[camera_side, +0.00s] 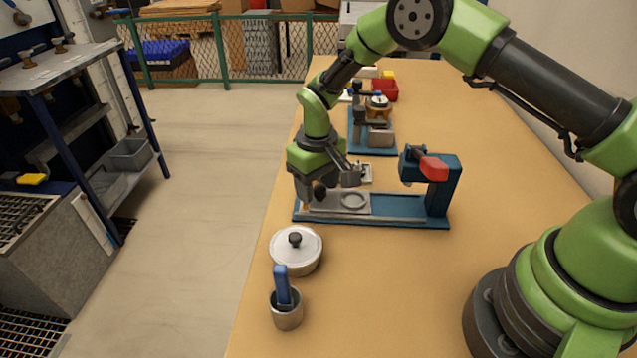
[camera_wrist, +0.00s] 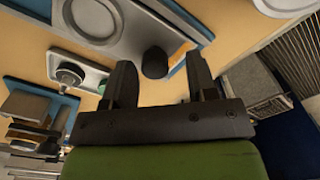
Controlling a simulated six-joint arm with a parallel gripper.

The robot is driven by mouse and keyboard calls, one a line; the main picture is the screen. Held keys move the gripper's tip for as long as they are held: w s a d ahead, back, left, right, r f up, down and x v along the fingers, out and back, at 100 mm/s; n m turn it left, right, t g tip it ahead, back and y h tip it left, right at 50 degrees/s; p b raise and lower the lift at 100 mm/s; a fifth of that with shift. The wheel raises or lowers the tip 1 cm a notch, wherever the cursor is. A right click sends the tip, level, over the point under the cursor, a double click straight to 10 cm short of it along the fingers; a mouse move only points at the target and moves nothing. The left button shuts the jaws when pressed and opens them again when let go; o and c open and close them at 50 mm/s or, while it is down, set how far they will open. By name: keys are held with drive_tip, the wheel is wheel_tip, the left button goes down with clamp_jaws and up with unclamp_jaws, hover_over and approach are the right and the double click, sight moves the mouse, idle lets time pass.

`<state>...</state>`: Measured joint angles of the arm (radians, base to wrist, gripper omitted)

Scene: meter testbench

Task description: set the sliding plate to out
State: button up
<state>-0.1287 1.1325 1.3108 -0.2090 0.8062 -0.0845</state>
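The sliding plate (camera_side: 382,205) is a grey plate with a round recess, lying on a long blue base (camera_side: 405,222). Its recess is left of the blue post (camera_side: 443,185) with the red-fronted head (camera_side: 433,168), clear of the head. A black knob (camera_side: 319,191) stands at the plate's left end and also shows in the wrist view (camera_wrist: 154,63). My gripper (camera_side: 329,186) is over that end, pointing down. In the wrist view its two fingers (camera_wrist: 158,72) are apart, one on each side of the knob, with gaps showing. I cannot tell how low the fingertips reach along the knob.
A lidded metal pot (camera_side: 296,253) and a metal cup (camera_side: 286,314) with a blue handle stand at the table's near left edge. Another blue-based fixture (camera_side: 372,140) and a red bin (camera_side: 385,89) are behind. The table right of the post is clear.

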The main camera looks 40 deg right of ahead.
drive_tip(key=shift+r, duration=0.1)
wheel_tip(320, 180, up, 10)
idle(0.4)
wheel_tip(320, 180, up, 9)
drive_tip(key=m+t, duration=0.1)
drive_tip(key=t, duration=0.1)
hover_over(334, 208)
drive_tip(key=s+d+r+m+t+y, duration=0.1)
drive_tip(key=s+r+t, duration=0.1)
drive_tip(key=s+r, duration=0.5)
drive_tip(key=s+r+m+t+y, duration=0.1)
drive_tip(key=s+m+t, duration=0.1)
drive_tip(key=s, duration=1.1)
drive_tip(key=shift+s+d+r+t, duration=0.25)
drive_tip(key=shift+s+r+t, duration=0.15)
drive_tip(key=shift+t, duration=0.2)
